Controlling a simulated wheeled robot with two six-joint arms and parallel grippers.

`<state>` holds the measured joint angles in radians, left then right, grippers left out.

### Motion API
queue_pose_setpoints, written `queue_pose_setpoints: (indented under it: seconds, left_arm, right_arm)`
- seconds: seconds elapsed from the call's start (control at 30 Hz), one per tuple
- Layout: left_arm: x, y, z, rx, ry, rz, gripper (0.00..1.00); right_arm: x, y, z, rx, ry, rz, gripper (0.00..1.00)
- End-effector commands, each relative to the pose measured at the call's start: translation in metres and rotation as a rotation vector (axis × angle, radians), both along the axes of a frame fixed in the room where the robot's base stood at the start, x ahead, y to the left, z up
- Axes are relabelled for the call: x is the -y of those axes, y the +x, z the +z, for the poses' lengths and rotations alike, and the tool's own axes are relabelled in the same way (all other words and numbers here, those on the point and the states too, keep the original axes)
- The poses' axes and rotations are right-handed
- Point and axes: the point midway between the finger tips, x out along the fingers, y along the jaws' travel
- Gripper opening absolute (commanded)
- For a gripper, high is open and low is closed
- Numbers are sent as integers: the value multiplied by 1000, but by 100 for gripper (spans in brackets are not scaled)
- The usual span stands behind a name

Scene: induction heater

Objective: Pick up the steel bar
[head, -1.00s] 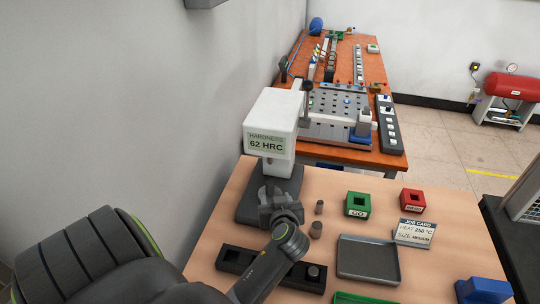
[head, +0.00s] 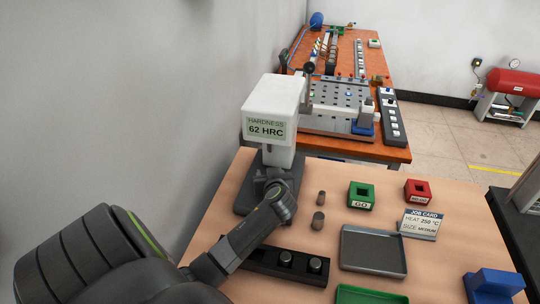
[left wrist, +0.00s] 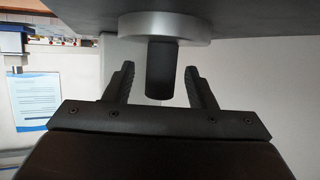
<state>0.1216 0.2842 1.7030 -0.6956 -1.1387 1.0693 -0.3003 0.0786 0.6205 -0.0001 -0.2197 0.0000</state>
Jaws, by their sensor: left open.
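The hardness tester (head: 270,112), a white head reading 62 HRC on a dark base, stands at the back left of the near table. My left gripper (head: 268,180) is at the tester below its head; its fingers are hard to make out there. In the left wrist view my left gripper (left wrist: 158,88) is open, with a dark steel bar (left wrist: 160,72) between its two fingers. The bar's end meets a pale round disc (left wrist: 165,26). Gaps show between the bar and both fingers. The bar is hidden in the head view. My right gripper is not in view.
Two small cylinders (head: 318,221) stand right of the arm. A dark block (head: 262,266) holds pegs, partly behind my arm. A grey tray (head: 373,252), green GO box (head: 361,194), red box (head: 417,192), job card (head: 421,223) and blue block (head: 494,286) lie rightward.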

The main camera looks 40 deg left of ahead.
Motion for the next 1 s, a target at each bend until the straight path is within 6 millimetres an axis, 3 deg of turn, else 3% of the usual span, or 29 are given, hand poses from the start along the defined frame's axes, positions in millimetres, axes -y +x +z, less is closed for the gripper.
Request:
queue_pose_setpoints:
  seconds: [0.13,0.53,1.0]
  left_arm:
    - [0,0,1,0,0,-1,50]
    - [1,0,1,0,0,-1,0]
    - [1,10,12,4,2,-13,0]
  right_arm:
    - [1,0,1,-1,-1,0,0]
    - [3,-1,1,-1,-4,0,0]
    - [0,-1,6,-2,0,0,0]
